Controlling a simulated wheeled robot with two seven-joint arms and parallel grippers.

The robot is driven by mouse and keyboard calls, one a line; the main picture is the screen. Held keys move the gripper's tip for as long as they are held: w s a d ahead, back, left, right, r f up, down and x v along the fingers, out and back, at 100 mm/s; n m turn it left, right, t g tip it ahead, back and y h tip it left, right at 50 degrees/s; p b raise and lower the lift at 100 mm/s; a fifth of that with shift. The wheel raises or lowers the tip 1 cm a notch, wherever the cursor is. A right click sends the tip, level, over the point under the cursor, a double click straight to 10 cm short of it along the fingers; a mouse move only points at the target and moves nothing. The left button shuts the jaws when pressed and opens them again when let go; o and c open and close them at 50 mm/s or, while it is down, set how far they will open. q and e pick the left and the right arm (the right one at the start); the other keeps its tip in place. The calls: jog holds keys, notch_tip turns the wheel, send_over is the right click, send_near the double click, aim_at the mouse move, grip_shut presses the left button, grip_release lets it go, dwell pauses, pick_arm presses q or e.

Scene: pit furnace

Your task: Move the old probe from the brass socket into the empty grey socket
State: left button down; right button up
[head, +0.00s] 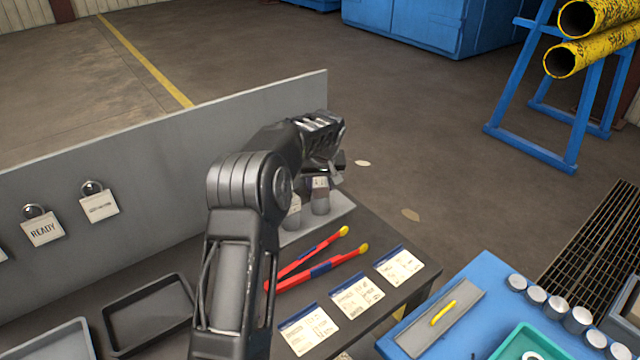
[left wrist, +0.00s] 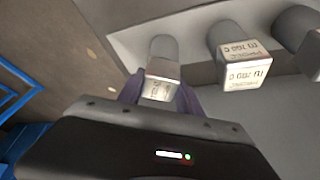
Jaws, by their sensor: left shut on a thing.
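My left gripper (head: 328,168) is over the far end of the bench in the head view. In the left wrist view, its purple fingers are shut on a grey cylinder (left wrist: 163,48) with a square, labelled metal end. The cylinder meets or overlaps a pale strip; I cannot tell if it is lifted off it. Another labelled cylinder (left wrist: 240,65) is beside it. Two red and blue rods with yellow tips (head: 322,268) lie on the bench. I cannot identify the old probe, the brass socket or the empty grey socket. My right gripper is not in view.
A blue table (head: 482,268) with several small cylinders stands at the right. A pale strip (head: 340,207) lies under the gripper.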

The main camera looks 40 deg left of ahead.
pick_arm(q)
jog(key=c, duration=0.8)
grip_release()
jog(key=shift+r, duration=0.25)
jog(key=b+v, duration=0.1)
jog(key=v, duration=1)
jog(key=shift+s+d+r+b, duration=0.15)
jog(key=shift+d+r+b, duration=0.05)
jog(key=shift+r+b, duration=0.15)
jog(key=shift+f, duration=0.1)
